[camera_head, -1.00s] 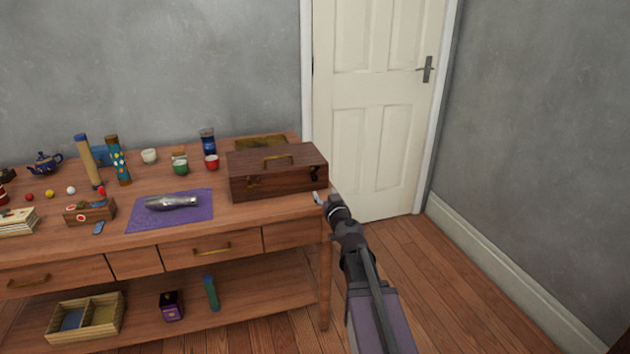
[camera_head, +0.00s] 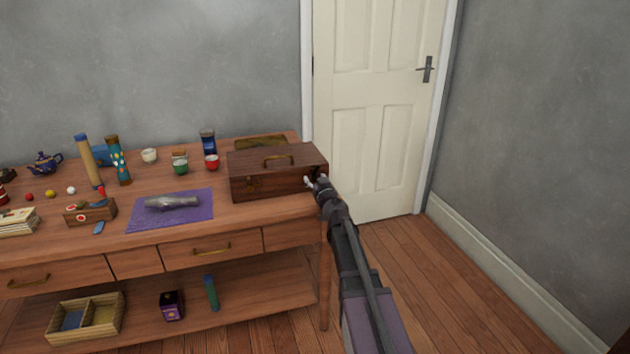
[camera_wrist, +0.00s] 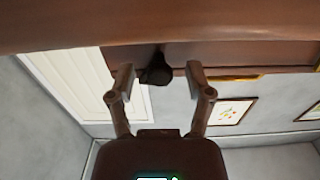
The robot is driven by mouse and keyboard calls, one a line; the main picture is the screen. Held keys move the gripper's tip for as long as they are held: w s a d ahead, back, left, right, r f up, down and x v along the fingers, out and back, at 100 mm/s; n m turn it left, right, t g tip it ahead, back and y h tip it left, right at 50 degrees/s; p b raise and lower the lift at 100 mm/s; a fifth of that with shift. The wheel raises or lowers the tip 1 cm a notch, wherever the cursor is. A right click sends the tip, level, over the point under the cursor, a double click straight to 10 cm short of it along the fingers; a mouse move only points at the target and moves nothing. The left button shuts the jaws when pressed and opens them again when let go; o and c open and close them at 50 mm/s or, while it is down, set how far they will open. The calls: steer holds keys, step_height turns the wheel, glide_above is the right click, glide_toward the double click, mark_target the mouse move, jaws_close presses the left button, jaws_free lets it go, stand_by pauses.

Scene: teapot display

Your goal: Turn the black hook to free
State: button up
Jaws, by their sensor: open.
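A dark brown wooden box (camera_head: 262,183) with a brass handle on its lid stands shut at the right end of the table. My gripper (camera_head: 315,181) is at the right part of the box's front face. In the wrist view a small black hook (camera_wrist: 157,70) shows against the brown box (camera_wrist: 230,57), between the two fingertips of my gripper (camera_wrist: 159,76). The fingers are apart, one on each side of the hook, and hold nothing. I cannot tell whether either finger touches it. In the head view my gripper hides the hook.
The wooden table (camera_head: 225,217) holds a purple mat (camera_head: 143,219) with a silvery object (camera_head: 172,202), cups, cylinders and a blue teapot (camera_head: 45,163) to the left. A white door (camera_head: 375,150) stands behind. Floor to the right is free.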

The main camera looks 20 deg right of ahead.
jaws_close()
steer(key=shift+m, duration=0.4)
steer(key=m, duration=1.2)
steer(key=shift+w, duration=0.1)
stand_by(0.3)
stand_by(0.5)
